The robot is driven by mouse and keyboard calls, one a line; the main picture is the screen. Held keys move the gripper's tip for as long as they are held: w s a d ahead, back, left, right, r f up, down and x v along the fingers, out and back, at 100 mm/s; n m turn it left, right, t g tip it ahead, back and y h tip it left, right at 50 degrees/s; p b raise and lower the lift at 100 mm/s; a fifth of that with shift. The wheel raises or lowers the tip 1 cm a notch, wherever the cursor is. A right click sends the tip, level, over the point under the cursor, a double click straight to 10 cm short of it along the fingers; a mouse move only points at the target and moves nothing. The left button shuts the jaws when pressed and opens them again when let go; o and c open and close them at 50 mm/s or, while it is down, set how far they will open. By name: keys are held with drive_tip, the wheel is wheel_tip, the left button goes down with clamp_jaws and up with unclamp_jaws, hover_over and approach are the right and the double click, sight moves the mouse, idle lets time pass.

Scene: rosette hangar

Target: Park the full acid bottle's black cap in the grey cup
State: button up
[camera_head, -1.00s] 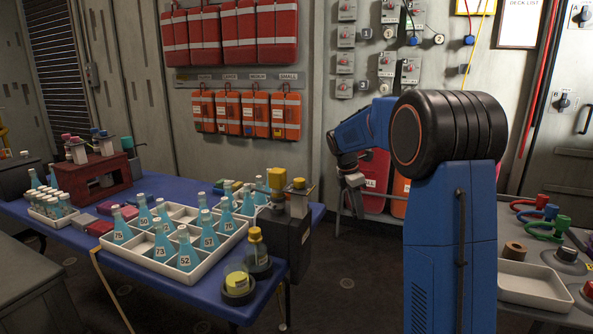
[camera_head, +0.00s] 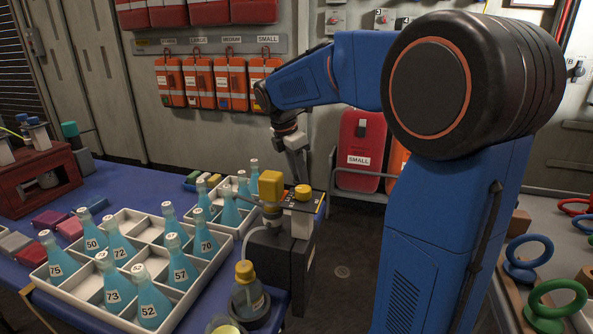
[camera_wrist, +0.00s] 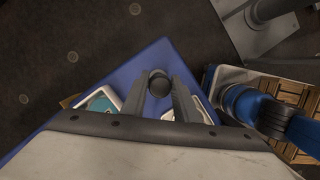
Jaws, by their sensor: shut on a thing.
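My gripper (camera_head: 298,168) points down above the right side of the blue table, behind a dark box with yellow-topped parts. In the wrist view the gripper (camera_wrist: 159,92) is shut on a small round black thing, which looks like the black cap (camera_wrist: 159,81). Its fingers stand on either side of it. In the head view the cap cannot be made out. A bottle with a yellow cap (camera_head: 245,271) stands in a dark round holder at the table's front right corner. Which thing is the grey cup, and which bottle is the full acid bottle, I cannot tell.
The dark box (camera_head: 280,262) with yellow-topped parts stands close in front of the gripper. A white divided tray (camera_head: 92,314) holds several numbered blue flasks. A round yellow-topped piece is cut off at the bottom edge. Orange cases hang on the wall behind.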

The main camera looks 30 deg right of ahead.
drive_tip(key=shift+f, duration=1.6)
drive_tip(key=shift+d+f, duration=0.1)
drive_tip(key=shift+f, duration=0.4)
drive_tip(key=shift+f, duration=0.6)
drive_tip(key=shift+s+f, duration=0.15)
drive_tip(key=shift+f, duration=0.4)
drive_tip(key=o, duration=0.9)
drive_tip(key=shift+c, duration=1.3)
drive_tip(key=shift+o, duration=0.6)
